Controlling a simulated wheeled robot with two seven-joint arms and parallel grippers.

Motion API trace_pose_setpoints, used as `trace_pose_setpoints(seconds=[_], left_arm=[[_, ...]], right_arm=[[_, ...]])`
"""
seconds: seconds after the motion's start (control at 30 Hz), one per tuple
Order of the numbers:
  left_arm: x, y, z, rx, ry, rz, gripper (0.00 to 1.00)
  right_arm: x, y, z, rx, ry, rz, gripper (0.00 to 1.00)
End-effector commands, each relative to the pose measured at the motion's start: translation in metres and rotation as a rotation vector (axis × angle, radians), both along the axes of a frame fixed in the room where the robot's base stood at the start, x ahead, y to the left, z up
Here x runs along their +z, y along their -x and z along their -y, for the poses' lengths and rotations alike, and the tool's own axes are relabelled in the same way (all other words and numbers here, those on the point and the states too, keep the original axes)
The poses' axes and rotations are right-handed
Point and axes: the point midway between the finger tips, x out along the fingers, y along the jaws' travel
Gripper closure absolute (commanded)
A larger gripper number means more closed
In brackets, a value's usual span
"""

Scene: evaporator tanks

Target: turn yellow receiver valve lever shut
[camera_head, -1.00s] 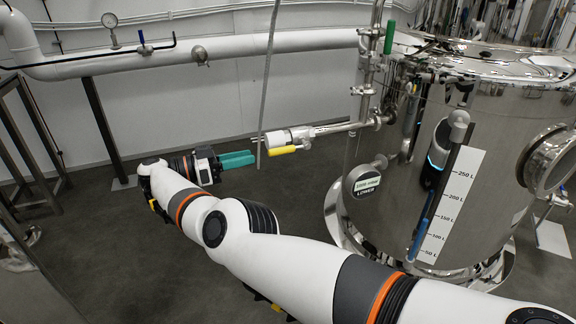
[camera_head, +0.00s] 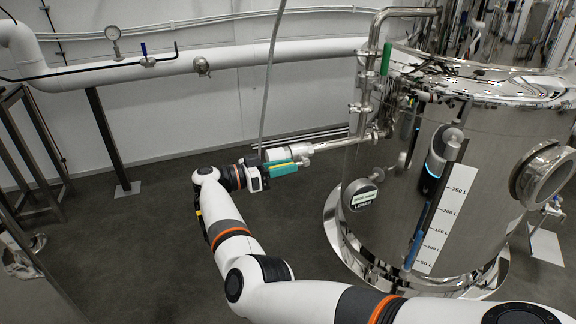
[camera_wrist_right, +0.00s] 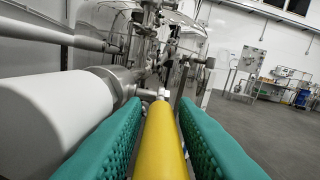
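The yellow receiver valve lever (camera_wrist_right: 162,145) runs lengthwise between the two green fingers of my right gripper (camera_wrist_right: 160,115) in the right wrist view. A narrow gap seems to show on each side of it, so the fingers look open around it, not clamped. In the head view my right gripper (camera_head: 285,168) covers most of the lever; a thin yellow strip (camera_head: 279,162) shows above the fingers. The lever lies just under the white valve cylinder (camera_head: 276,153), roughly parallel to its pipe. My left gripper is not in view.
The valve's steel pipe (camera_head: 335,143) leads right to the large shiny tank (camera_head: 485,150). The white cylinder (camera_wrist_right: 50,115) is close beside my left-hand finger in the wrist view. A hanging grey hose (camera_head: 268,80) passes close behind the valve.

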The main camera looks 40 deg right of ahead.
Motion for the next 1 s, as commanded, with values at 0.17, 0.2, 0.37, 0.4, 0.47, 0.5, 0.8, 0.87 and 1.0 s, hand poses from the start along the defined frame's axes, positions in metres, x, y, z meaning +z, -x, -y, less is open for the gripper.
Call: trace_pose_setpoints(seconds=[0.17,0.2,0.37,0.4,0.47,0.5,0.8,0.87,1.0], left_arm=[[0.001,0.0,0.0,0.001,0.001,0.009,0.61],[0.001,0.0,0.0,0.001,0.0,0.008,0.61],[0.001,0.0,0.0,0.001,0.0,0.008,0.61],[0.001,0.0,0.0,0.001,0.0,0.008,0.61],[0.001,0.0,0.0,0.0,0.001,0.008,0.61],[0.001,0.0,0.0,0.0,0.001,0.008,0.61],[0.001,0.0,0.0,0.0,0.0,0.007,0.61],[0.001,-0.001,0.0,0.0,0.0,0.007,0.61],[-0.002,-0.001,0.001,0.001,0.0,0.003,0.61]], right_arm=[[0.0,0.003,0.011,0.001,0.001,0.0,0.74],[0.0,0.003,0.011,0.001,0.001,0.0,0.74],[0.0,0.003,0.012,0.001,0.0,0.0,0.74],[0.0,0.003,0.012,0.001,0.0,0.0,0.74],[0.0,0.003,0.012,0.0,0.0,0.0,0.79],[0.0,0.003,0.012,0.0,0.0,0.0,0.85],[0.0,0.003,0.012,0.0,0.001,0.0,1.0],[0.0,0.003,0.012,0.001,0.004,-0.001,1.0],[-0.003,0.003,0.018,-0.001,0.027,-0.007,1.0]])
